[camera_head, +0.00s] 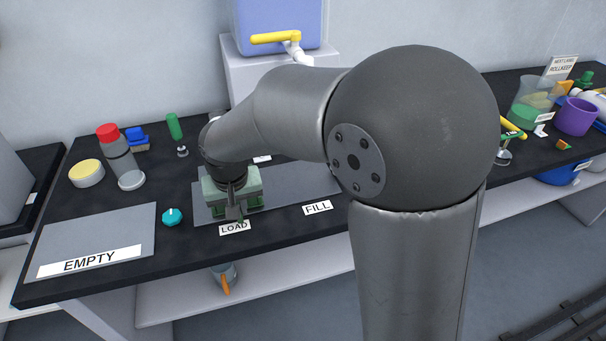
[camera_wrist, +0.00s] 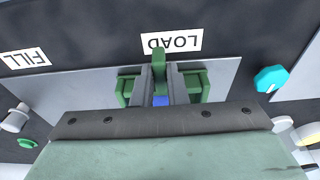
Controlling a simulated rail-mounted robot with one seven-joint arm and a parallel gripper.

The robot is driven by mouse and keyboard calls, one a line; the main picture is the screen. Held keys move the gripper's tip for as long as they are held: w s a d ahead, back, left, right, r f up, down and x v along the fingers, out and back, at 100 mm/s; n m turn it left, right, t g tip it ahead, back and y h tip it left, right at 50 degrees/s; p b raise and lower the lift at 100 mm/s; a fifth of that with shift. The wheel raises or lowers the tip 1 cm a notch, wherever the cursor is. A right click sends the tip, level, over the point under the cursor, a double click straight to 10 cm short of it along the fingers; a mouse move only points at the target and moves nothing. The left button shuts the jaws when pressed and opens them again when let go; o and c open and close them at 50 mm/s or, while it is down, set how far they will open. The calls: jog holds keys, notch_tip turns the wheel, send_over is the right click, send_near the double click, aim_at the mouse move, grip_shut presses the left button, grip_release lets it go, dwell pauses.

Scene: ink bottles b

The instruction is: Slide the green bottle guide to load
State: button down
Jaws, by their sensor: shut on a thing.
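The green bottle guide (camera_wrist: 197,83) sits on a grey plate, just behind the LOAD label (camera_wrist: 171,42). In the wrist view my gripper (camera_wrist: 160,80) is shut on the guide's middle upright part, with a grey finger on each side of it. A small blue patch shows between the fingers. In the head view my gripper (camera_head: 236,208) points down over the plate (camera_head: 310,182) by the LOAD label (camera_head: 234,228); the guide is mostly hidden there. The FILL label (camera_head: 318,208) is farther right along the front edge.
A teal knob (camera_head: 172,217) stands left of the plate, near the EMPTY mat (camera_head: 110,232). A red-capped bottle (camera_head: 117,151), a yellow-lidded jar (camera_head: 86,174) and a green-handled tool (camera_head: 175,130) stand behind. A tank with a yellow tap (camera_head: 275,38) is at the back.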

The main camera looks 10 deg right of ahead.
jog(key=shift+s+a, duration=0.1)
jog(key=shift+a, duration=0.7)
jog(key=c, duration=1.2)
grip_release()
jog(key=shift+c, duration=0.2)
jog(key=shift+r, duration=0.1)
notch_tip(320, 180, up, 6)
jog(key=p, duration=0.4)
jog(key=s+d+g, duration=0.1)
jog(key=s+d, duration=1.7)
jog(key=s, duration=0.2)
jog(key=shift+d+m+g+p, duration=0.3)
jog(key=shift+d+g+p, duration=0.1)
